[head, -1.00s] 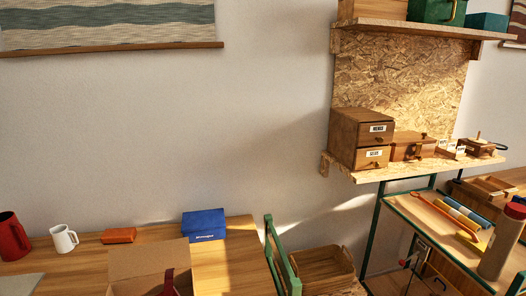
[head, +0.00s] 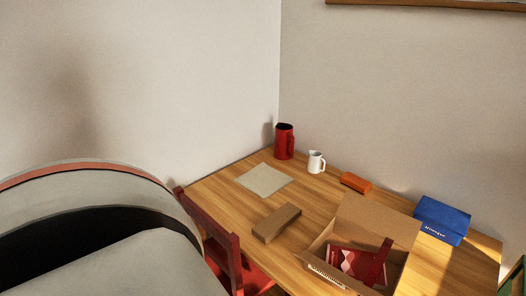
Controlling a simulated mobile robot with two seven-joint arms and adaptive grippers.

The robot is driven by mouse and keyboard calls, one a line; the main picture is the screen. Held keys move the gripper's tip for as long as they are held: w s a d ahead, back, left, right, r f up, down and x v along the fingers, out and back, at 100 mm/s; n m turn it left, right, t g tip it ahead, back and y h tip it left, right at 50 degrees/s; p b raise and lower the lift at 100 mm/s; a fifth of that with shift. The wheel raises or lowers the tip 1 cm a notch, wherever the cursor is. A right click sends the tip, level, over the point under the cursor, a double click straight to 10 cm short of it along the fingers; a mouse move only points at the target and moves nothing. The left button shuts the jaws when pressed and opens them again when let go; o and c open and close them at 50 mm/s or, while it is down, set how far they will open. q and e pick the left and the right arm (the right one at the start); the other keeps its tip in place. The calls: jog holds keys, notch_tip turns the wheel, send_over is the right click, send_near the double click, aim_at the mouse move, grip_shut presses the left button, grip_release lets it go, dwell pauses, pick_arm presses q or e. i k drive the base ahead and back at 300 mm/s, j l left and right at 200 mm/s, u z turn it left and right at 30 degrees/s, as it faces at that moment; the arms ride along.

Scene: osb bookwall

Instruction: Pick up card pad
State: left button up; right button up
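A flat, pale grey-green square pad (head: 264,179) lies on the wooden table (head: 225,207) near its far left corner. It looks thin and may be the card pad, but no label shows. A brown oblong block (head: 277,222) lies nearer the front edge, apart from the pad. Neither of my grippers is in view, and nothing covers the pad.
A red jug (head: 284,142), a white pitcher (head: 316,162), an orange block (head: 355,182) and a blue box (head: 442,220) stand along the back. An open carton (head: 382,220) holds red items. A red chair (head: 217,236) is at the front edge; a large grey rounded form (head: 75,220) fills the lower left.

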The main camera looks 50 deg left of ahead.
aim_at(265, 231)
jog(key=u, duration=1.45)
